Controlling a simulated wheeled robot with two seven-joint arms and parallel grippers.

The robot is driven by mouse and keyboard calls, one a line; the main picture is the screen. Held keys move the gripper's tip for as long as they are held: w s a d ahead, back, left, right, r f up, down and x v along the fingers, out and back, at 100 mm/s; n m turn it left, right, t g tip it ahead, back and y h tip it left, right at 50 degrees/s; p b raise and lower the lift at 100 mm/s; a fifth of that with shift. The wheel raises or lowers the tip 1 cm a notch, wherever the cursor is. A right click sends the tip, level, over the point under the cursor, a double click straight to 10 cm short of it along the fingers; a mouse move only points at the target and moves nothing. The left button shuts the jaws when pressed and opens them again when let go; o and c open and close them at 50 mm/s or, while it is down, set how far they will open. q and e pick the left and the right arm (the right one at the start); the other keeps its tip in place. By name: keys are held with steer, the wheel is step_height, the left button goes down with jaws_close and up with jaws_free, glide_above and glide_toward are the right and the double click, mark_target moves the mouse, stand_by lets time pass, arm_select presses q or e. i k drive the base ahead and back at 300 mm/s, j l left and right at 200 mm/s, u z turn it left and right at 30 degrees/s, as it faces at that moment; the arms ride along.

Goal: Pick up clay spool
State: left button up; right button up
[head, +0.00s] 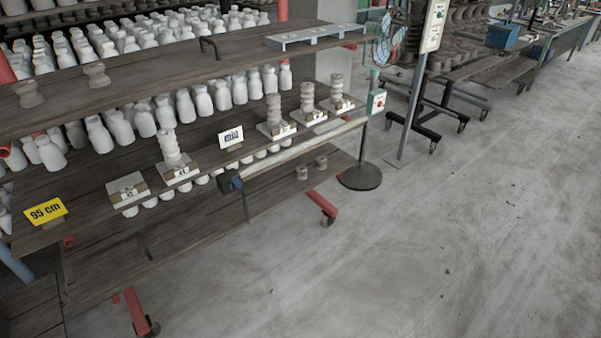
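Spool-shaped clay pieces stand in several places on the wooden rack in the head view. On the upper shelf at the left, one grey-brown spool (27,94) stands near the front edge, and another spool (96,75) stands to its right. On the middle shelf, a pale spool stack (170,146) stands on a small white-topped block, and more grey stacks (273,108) stand further right. Two small spools (302,173) (321,162) sit on the lower shelf. Which spool the task means cannot be told. Neither of my grippers is in view.
An empty block (127,190) sits on the middle shelf, near a yellow "95 cm" sign (45,211). Many white bottle-shaped pieces (140,120) fill the shelves behind. A post on a round base (359,177) stands at the rack's right end. The concrete floor (430,250) is open.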

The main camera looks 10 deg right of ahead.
mark_target(302, 170)
steer(key=i+l+u, duration=0.2)
steer(key=i+l, duration=0.65)
